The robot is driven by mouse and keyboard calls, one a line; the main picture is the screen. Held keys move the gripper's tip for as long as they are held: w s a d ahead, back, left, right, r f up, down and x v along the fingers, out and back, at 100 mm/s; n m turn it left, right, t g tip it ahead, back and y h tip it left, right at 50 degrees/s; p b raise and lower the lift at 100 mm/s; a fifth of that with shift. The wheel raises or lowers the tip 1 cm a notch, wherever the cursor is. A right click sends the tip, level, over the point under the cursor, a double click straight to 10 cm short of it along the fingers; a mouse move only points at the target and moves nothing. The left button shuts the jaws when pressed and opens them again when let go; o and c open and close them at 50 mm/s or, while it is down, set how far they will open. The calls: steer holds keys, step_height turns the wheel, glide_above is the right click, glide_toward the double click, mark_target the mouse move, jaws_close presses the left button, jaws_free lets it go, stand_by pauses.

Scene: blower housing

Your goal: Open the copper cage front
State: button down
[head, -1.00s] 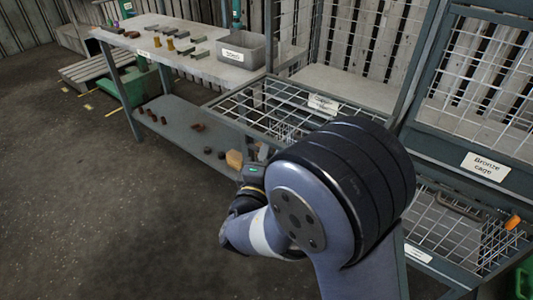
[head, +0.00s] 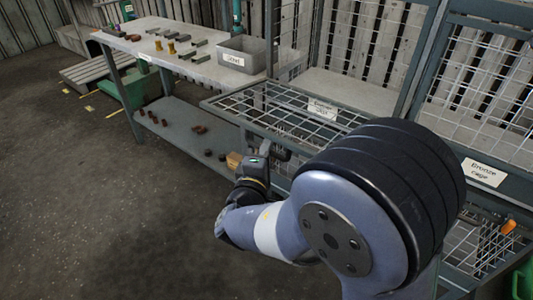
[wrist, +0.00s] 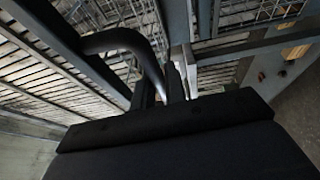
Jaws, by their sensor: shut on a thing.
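The copper cage front (head: 262,107) is a grey-framed wire mesh panel, lying close to level in the head view. It bears a white "Copper cage" label (head: 322,109). My gripper (head: 257,163) is at its near edge, partly hidden by my arm. In the wrist view a dark curved handle (wrist: 112,40) runs down between my fingers (wrist: 163,88), which are shut on it. My arm hides the panel's near right part in the head view.
A bronze cage with a white label (head: 483,172) stands at the right, with an orange piece (head: 509,226) below. A workbench (head: 185,43) holds a grey bin (head: 241,54) and small parts. A tan block (head: 234,160) shows beside my gripper.

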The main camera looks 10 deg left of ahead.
step_height(320, 180, up, 3)
steer(key=shift+f+g+p, duration=0.15)
steer(key=shift+g+p, duration=0.25)
steer(key=c, duration=1.5)
jaws_free()
steer(key=shift+o, duration=0.2)
steer(key=shift+s, duration=0.1)
steer(key=s+b, duration=0.1)
steer(key=s, duration=0.9)
steer(key=shift+s, duration=0.3)
steer(key=shift+w, duration=0.15)
